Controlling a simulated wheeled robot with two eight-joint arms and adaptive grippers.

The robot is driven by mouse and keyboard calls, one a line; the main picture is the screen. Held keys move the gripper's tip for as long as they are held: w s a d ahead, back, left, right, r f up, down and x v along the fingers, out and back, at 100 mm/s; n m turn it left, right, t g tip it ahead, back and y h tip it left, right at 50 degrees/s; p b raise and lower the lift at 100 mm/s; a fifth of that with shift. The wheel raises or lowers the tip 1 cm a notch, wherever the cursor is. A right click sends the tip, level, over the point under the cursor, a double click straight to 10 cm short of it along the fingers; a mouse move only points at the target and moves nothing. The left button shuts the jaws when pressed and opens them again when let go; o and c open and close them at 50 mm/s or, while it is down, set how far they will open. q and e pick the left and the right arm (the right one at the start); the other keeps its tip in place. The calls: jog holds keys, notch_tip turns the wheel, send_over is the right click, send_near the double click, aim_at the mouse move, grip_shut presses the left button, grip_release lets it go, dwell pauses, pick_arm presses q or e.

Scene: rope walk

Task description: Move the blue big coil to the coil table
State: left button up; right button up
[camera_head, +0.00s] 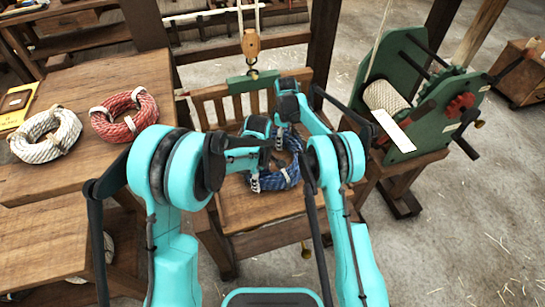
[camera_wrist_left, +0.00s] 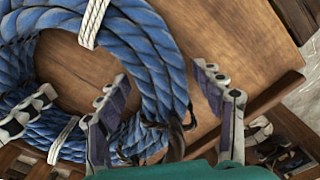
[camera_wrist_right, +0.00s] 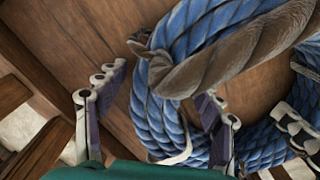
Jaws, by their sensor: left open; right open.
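The blue big coil (camera_head: 287,172) lies flat on the seat of a wooden bench (camera_head: 255,212) in the middle of the head view, partly hidden by my arms. My left gripper (camera_head: 255,182) is open at the coil's near left side. In the left wrist view, the coil (camera_wrist_left: 150,45) has a section between its spread fingers (camera_wrist_left: 163,85). My right gripper (camera_head: 282,130) is open at the coil's far side. In the right wrist view, a section of the coil (camera_wrist_right: 155,120) lies between its fingers (camera_wrist_right: 160,85). I cannot tell whether any finger touches the rope.
A wooden table (camera_head: 75,90) at the left holds a white coil (camera_head: 45,135), a red coil (camera_head: 125,115) and a yellow item (camera_head: 16,102). A green winding machine (camera_head: 425,95) stands at right. Open floor lies at right.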

pick_arm(q)
grip_shut()
pick_arm(e)
grip_shut()
pick_arm(q)
jog(key=shift+r, duration=0.15)
pick_arm(e)
jog(key=shift+r, duration=0.15)
